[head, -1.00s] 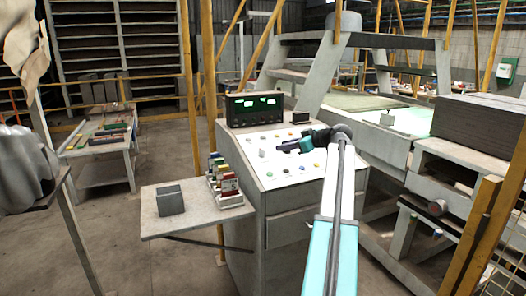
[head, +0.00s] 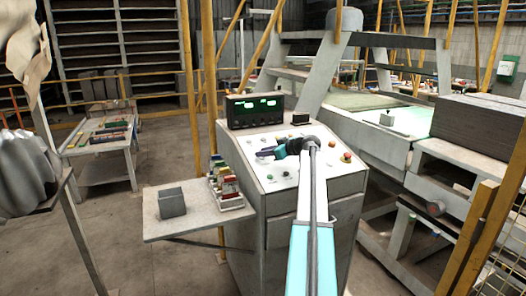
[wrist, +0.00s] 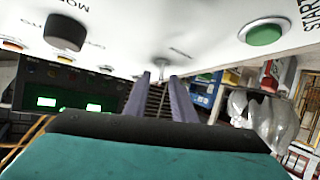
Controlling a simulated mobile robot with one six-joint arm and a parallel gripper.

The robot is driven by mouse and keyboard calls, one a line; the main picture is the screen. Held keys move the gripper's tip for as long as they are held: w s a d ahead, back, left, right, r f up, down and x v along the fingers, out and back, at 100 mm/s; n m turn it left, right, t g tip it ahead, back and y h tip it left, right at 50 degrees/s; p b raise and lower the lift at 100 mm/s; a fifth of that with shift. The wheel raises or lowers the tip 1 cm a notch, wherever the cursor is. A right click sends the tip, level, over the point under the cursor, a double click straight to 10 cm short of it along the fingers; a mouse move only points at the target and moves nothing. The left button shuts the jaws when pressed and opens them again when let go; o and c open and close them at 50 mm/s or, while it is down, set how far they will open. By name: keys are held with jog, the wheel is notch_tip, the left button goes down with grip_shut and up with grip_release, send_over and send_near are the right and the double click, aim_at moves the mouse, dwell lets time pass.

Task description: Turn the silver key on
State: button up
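The silver key (wrist: 161,64) stands out from the white panel at the top middle of the wrist view, small and partly blurred. My gripper (wrist: 158,82) shows there with its two purple-grey fingers apart and a gap between them. The fingertips point at the key and lie close to it; I cannot tell whether they reach around it. In the head view my gripper (head: 262,153) is over the left part of the control panel (head: 282,181), and the key cannot be made out clearly beside it.
In the wrist view a green START button (wrist: 264,33) is right of the key and a black knob (wrist: 65,31) left. A lit green display (head: 254,108) stands behind the panel. A side shelf (head: 190,222) holds a grey block (head: 171,203) and colourful binders (head: 225,185).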

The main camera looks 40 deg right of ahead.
jog(key=shift+w+a+f, duration=0.1)
jog(key=shift+w+f, duration=0.15)
jog(key=shift+w, duration=0.4)
grip_shut()
